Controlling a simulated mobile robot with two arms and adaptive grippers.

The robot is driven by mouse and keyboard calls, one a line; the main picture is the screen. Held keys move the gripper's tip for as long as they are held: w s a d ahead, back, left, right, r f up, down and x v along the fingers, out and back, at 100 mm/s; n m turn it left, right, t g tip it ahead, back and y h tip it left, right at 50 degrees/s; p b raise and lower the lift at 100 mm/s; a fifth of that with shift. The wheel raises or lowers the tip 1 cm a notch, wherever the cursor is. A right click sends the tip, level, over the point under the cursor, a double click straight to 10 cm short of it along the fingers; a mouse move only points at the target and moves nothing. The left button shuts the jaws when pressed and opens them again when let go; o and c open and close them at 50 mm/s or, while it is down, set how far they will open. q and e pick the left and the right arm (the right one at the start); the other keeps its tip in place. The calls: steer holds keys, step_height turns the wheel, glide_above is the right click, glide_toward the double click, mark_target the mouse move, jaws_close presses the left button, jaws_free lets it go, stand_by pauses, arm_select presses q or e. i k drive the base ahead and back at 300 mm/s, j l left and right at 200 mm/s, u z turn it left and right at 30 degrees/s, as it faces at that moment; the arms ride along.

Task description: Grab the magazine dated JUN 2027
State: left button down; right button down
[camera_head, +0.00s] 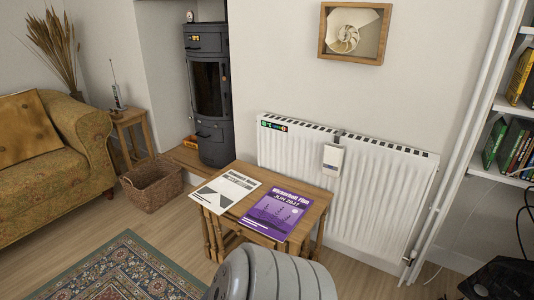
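A purple magazine (276,211) lies flat on a small wooden table (314,217) in the middle of the head view. Its cover shows a white title and the date JUN 2027. A white and grey magazine (224,190) lies flat to its left on the same table; its date is too small to read. The two magazines lie close together, face up. Neither of my grippers can be made out in this view.
A white radiator (345,185) stands right behind the table. A wicker basket (152,187) and a stove (208,95) are to the left. A patterned rug (125,272) lies in front. Shelves with cases (508,145) and dark objects (498,280) are at the right edge.

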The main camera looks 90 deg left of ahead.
mark_target(276, 215)
steer(key=u, duration=2.8)
